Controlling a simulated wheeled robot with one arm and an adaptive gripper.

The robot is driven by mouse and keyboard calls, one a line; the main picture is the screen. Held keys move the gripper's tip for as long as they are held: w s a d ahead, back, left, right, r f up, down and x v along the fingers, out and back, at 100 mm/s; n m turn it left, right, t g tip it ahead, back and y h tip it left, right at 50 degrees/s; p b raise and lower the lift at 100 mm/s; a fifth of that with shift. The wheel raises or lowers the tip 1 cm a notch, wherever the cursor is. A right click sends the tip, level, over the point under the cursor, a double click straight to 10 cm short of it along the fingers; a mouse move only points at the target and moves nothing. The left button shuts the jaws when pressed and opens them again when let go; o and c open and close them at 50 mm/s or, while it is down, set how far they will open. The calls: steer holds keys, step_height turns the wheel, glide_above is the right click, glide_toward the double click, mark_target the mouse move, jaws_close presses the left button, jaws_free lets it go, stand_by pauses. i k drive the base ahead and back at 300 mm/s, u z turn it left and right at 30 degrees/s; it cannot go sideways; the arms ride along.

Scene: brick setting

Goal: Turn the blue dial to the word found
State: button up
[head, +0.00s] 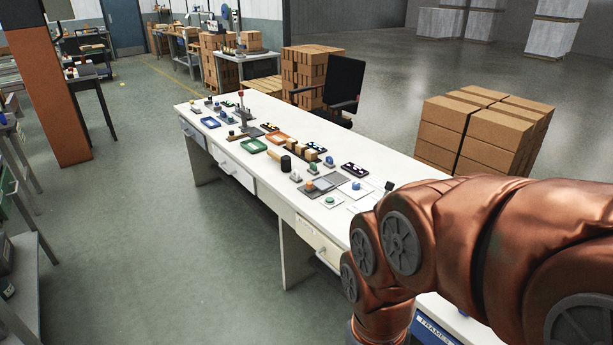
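A long white table (228,176) carries many small items. A small blue knob-like piece (356,186) sits on a pale plate near the table's right part, left of my copper-coloured arm; it may be the blue dial. A teal-blue piece (329,161) stands farther back on a small base. Both are too small for me to read any word or tell which way they point. My arm fills the lower right and hides part of the table. My gripper is not in view.
Green trays (253,146), an orange tray (277,137) and a dark cylinder (286,163) stand on the table. An office chair (344,84) is behind it, with stacked cartons (480,130) at right. The floor (150,240) in front is clear.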

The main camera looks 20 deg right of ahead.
mark_target(355, 185)
steer(key=u, duration=0.15)
steer(key=i, duration=1.25)
steer(key=z, duration=0.5)
